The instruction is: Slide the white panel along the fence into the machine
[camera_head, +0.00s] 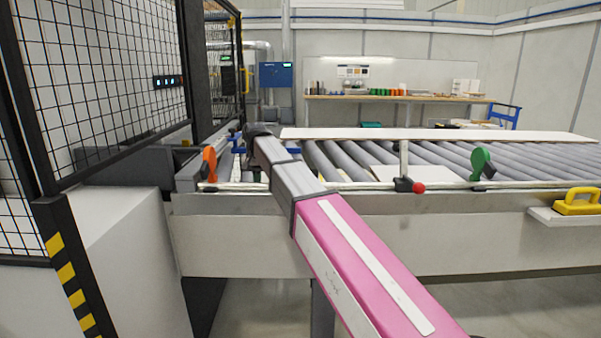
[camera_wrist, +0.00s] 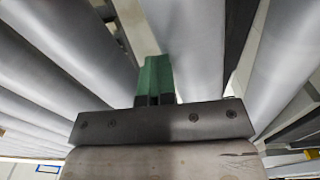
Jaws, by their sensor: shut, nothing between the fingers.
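A long white panel (camera_head: 450,134) with a thin brown lower edge lies across the far side of the grey roller bed. A smaller flat white piece (camera_head: 385,177) shows among the rollers nearer the front. I cannot tell for certain which part is the fence. The machine (camera_head: 130,180) stands at the left end of the bed. In the head view my arm reaches over the left end of the bed, and its dark end hides the fingers. In the wrist view my gripper (camera_wrist: 155,78) has its green fingers together, empty, over rollers. No panel is clear there.
A front rail (camera_head: 335,187) carries an orange handle (camera_head: 209,163), a red knob (camera_head: 418,188) and a green handle (camera_head: 480,162). A yellow handled tool (camera_head: 577,202) sits on a shelf at right. Black mesh guarding (camera_head: 95,70) stands at left.

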